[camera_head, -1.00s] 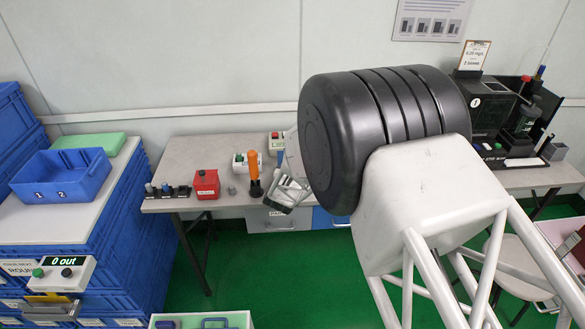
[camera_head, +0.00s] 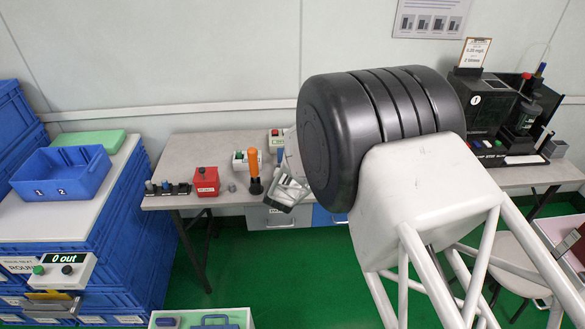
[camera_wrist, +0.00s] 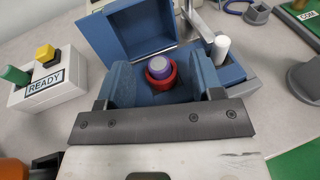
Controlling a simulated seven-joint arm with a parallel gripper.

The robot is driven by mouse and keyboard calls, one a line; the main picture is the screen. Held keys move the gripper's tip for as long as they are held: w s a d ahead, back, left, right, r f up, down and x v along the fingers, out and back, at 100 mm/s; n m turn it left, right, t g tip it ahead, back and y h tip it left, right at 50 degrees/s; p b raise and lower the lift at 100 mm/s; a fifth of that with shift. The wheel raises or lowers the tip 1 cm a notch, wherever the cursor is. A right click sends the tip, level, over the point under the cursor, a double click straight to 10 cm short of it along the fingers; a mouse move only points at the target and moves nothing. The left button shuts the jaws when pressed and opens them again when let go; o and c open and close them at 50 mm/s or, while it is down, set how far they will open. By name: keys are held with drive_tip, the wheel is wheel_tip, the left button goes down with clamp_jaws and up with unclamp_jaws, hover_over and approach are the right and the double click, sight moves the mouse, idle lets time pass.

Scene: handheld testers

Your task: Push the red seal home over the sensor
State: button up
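In the wrist view the red seal (camera_wrist: 161,82) is a ring around the purple sensor (camera_wrist: 159,65), whose rounded top stands above it. How far down the seal sits cannot be told. Both are in front of a blue box (camera_wrist: 150,33) with a raised lid or wall. My gripper (camera_wrist: 163,80) has its two blue-grey fingers on either side of the seal, with gaps to both sides, so it looks open. In the head view my gripper (camera_head: 287,193) is at the table's front edge, and my arm hides the seal and sensor.
A white READY box (camera_wrist: 46,85) with green and yellow buttons is left of the fingers. A white cylinder (camera_wrist: 221,47) stands close to the right finger. An orange-handled tool (camera_head: 254,165) and a red box (camera_head: 206,181) stand on the table (camera_head: 185,152).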

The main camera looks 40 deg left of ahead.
drive_tip(key=shift+s, duration=0.15)
drive_tip(key=shift+v, duration=3.8)
